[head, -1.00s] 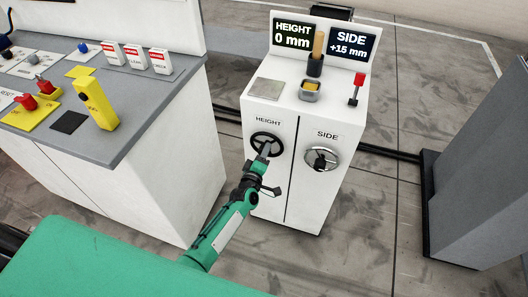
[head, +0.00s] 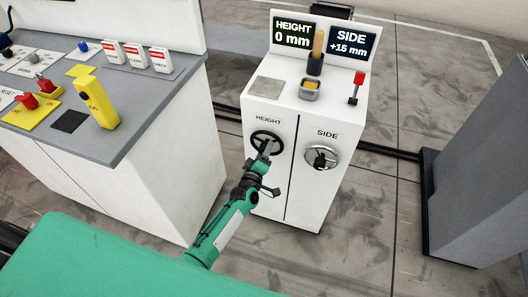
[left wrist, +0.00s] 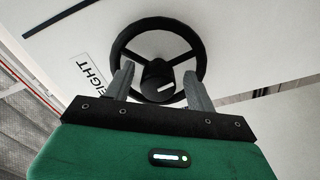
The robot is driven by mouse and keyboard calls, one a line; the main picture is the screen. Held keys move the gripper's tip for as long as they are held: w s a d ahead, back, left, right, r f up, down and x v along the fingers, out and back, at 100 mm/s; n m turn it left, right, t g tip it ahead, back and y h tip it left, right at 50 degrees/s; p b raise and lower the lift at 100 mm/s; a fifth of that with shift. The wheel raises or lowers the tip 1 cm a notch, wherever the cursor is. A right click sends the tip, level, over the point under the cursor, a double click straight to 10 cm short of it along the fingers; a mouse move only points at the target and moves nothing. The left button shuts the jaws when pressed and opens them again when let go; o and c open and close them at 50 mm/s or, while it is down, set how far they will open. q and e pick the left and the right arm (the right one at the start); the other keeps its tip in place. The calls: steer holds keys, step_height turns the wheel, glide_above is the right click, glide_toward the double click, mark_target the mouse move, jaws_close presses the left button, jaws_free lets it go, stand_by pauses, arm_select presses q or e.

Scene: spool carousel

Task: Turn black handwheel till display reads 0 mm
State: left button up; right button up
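The black handwheel (head: 258,140) sits under the HEIGHT label on the front of the white cabinet (head: 311,200). It also shows in the left wrist view (left wrist: 154,24). The HEIGHT display (head: 293,34) reads 0 mm. The SIDE display (head: 351,45) reads +15 mm. My left gripper (head: 265,147) is at the black handwheel. In the left wrist view its two grey fingers (left wrist: 158,85) stand apart, one on each side of the wheel's hub, with no visible contact on the hub. My right gripper is not in view.
A chrome handwheel (head: 321,158) under the SIDE label is to the right. A grey-topped bench (head: 150,108) stands left, and a dark grey block (head: 480,180) right.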

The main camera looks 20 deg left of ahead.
arm_select(q)
steer(key=s+b, duration=0.1)
steer(key=s, duration=1.2)
steer(key=shift+s+a, duration=0.25)
steer(key=shift+s, duration=0.1)
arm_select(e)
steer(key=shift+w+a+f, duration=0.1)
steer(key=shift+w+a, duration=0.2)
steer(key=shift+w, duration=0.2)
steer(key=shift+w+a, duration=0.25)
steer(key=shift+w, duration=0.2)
